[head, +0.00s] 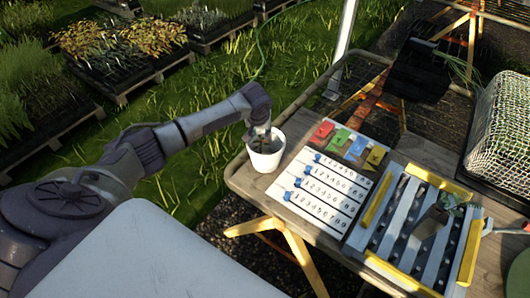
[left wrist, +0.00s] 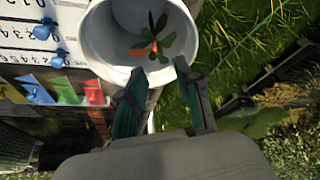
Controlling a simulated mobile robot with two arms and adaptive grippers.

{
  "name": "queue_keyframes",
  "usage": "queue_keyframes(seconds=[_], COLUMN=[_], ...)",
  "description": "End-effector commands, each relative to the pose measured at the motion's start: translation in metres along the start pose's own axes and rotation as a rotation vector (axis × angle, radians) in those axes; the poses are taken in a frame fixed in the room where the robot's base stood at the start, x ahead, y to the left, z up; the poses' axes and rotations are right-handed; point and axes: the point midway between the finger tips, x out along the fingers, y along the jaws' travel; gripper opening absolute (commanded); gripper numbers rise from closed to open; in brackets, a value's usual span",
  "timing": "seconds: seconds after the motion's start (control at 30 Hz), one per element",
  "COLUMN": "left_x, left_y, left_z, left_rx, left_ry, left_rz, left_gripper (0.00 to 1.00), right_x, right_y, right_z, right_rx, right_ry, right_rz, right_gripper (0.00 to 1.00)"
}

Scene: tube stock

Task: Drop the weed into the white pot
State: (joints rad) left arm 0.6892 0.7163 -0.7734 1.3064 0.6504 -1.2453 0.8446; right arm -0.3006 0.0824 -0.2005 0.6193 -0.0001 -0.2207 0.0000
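The white pot (head: 265,160) stands at the left corner of the wooden table, and its round inner wall (left wrist: 95,45) fills the top of the left wrist view. The weed (left wrist: 153,38), a small plant with green and orange-red leaves, shows inside the pot's opening, beyond my fingertips. My left gripper (head: 262,133) points down over the pot. In the left wrist view its two fingers (left wrist: 159,68) are apart, with nothing visible between them. I cannot tell whether the weed rests on the pot's bottom. My right gripper is not in view.
A white numbered board (head: 325,190) with blue pegs and colored cards lies right of the pot. Beyond it is a rack with yellow ends (head: 465,255), a tilted brown tube with a seedling (head: 430,222) on it. A mesh-covered crate (head: 500,130) stands at the right.

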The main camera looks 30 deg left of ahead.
Motion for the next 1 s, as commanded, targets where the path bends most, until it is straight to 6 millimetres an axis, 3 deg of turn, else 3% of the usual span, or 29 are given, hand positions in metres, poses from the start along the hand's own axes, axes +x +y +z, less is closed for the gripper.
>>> queue_keyframes(seconds=[0.37,0.8,1.0], left_x=[-0.008,-0.093,-0.115], left_y=[0.0,0.0,0.0], left_z=[0.0,-0.001,0.0], left_rx=[-0.001,0.001,0.0], left_ry=[0.0,0.003,0.0], left_rz=[0.0,0.001,0.001], left_gripper=[0.35,0.35,0.35], right_x=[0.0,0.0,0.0], right_y=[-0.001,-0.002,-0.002], right_z=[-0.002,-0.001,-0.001], right_rx=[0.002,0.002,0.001], right_ry=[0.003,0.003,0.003], right_rz=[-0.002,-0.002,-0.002], right_gripper=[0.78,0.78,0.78])
